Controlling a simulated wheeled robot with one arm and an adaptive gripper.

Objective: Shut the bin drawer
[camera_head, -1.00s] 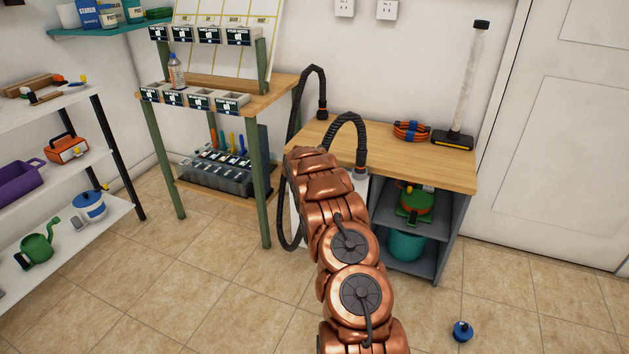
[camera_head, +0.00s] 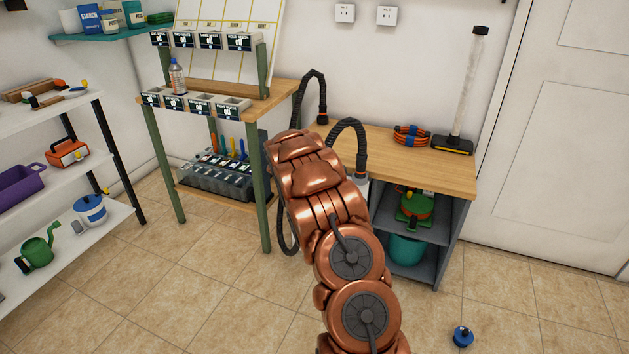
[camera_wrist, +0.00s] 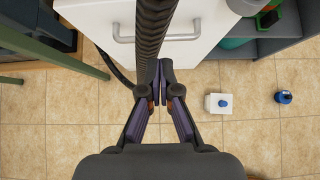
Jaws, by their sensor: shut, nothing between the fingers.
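In the wrist view the white front of the bin drawer (camera_wrist: 205,48) spans the top of the picture, with a grey bar handle (camera_wrist: 190,38) across it. My gripper (camera_wrist: 161,66) is shut and empty, its fingertips near the lower edge of the white front. I cannot tell whether they touch it. A dark ribbed hose (camera_wrist: 154,35) crosses in front of the drawer and handle. In the head view my copper arm hides the drawer and my gripper, so how far the drawer stands out is not clear.
A wooden-topped bench (camera_head: 430,170) has open grey shelves at right holding a green and orange item (camera_head: 416,207) and a teal bucket (camera_head: 405,249). A green-legged stand (camera_head: 265,210) is at left. A blue item (camera_head: 463,336) and a white box (camera_wrist: 218,104) are on the tiled floor.

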